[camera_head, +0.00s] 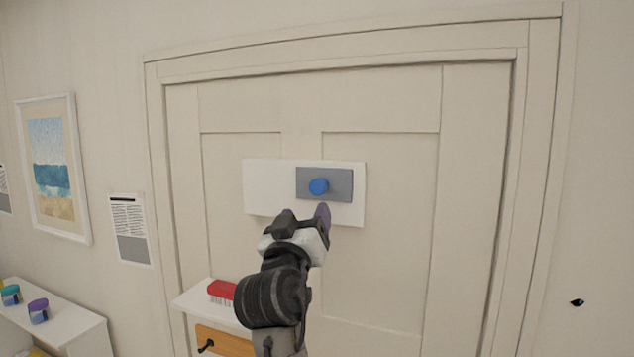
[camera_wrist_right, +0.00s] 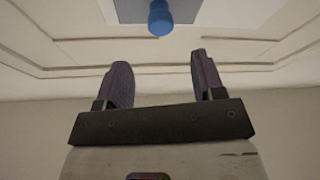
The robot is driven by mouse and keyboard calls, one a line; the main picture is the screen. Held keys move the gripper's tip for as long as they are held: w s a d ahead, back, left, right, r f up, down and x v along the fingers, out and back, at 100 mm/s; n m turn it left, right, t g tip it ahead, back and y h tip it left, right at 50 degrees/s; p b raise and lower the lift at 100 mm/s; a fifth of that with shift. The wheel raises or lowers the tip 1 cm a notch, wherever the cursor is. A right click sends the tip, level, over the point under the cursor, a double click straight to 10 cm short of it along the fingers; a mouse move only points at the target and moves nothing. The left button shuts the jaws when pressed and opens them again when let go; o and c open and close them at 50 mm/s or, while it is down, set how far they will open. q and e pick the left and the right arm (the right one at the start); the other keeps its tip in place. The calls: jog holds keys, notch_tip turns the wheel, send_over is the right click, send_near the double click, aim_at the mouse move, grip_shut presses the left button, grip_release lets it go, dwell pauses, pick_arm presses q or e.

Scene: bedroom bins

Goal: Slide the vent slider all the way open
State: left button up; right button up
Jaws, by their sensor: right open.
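The vent slider is a grey plate (camera_head: 342,184) with a round blue knob (camera_head: 318,186). It sits on the right part of a white panel (camera_head: 268,185) mounted on the door. My right gripper (camera_head: 305,220) is in front of the panel's lower edge, below the knob. In the right wrist view the two purple fingers of the right gripper (camera_wrist_right: 158,80) are apart with nothing between them. The blue knob (camera_wrist_right: 160,18) is beyond the fingertips there, apart from them, with part of the grey plate (camera_wrist_right: 130,10) behind it. My left gripper is not in view.
A white shelf (camera_head: 195,299) with a red object (camera_head: 221,289) stands left of my right arm, above an orange-brown front (camera_head: 224,342). Jars (camera_head: 38,311) stand on a white surface at the lower left. The door around the panel is clear.

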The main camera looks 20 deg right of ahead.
aim_at(316, 189)
jog(key=p+x, duration=0.3)
jog(key=x, duration=0.5)
jog(key=shift+w+d+r, duration=0.1)
jog(key=shift+w+r, duration=0.1)
jog(key=shift+w, duration=0.05)
jog(key=shift+w+d+r+p, duration=0.2)
jog(key=shift+w+d+p, duration=0.15)
jog(key=shift+w+p, duration=0.2)
jog(key=shift+w, duration=0.1)
